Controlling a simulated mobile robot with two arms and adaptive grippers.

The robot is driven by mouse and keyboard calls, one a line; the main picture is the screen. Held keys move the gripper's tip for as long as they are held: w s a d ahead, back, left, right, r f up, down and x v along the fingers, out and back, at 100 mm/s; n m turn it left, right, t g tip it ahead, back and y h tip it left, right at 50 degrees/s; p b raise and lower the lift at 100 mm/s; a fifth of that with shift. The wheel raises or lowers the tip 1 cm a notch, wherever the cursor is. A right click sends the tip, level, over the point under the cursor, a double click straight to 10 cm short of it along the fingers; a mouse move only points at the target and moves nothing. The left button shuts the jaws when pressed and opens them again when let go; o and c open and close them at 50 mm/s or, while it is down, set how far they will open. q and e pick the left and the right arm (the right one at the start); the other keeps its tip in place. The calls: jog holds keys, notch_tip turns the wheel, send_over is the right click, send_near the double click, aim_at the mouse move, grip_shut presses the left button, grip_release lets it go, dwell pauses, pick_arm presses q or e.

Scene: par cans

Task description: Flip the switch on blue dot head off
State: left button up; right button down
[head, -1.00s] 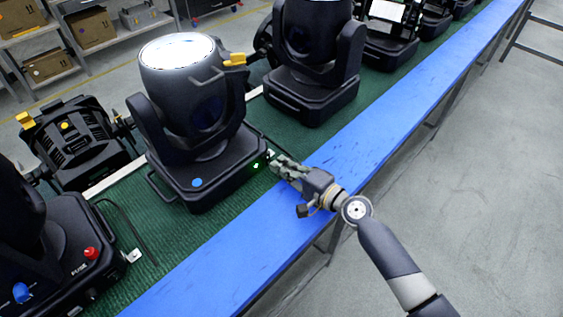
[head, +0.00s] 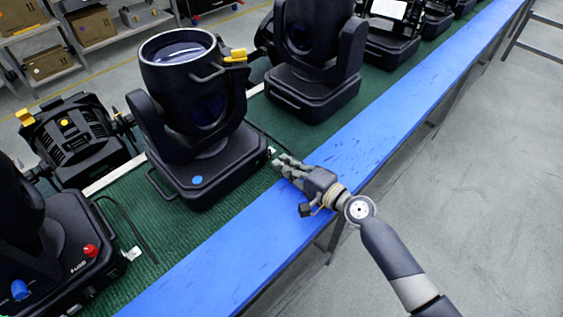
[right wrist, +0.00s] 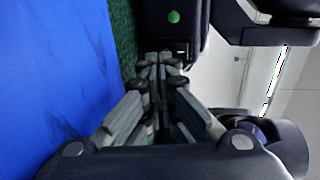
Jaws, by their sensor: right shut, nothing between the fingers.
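The blue dot head (head: 196,100) is a black moving-head lamp on the green belt, its round lens on top now dark. A blue dot (head: 197,180) marks its base (head: 212,172). My right gripper (head: 281,162) is shut and empty, with its fingertips close to the right end of that base, near a small pale fitting. In the right wrist view the shut fingertips (right wrist: 160,62) are at the base's dark end panel, below a green round spot (right wrist: 174,16). The switch itself cannot be made out behind the fingers. My left gripper is out of view.
Another black head (head: 306,60) stands behind to the right. A black fixture with a yellow dot (head: 72,140) is at left. The blue rail (head: 225,250) runs along the belt; the floor right of it is open.

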jog(key=v, duration=1)
jog(key=shift+s+d, duration=0.2)
jog(key=shift+s, duration=0.05)
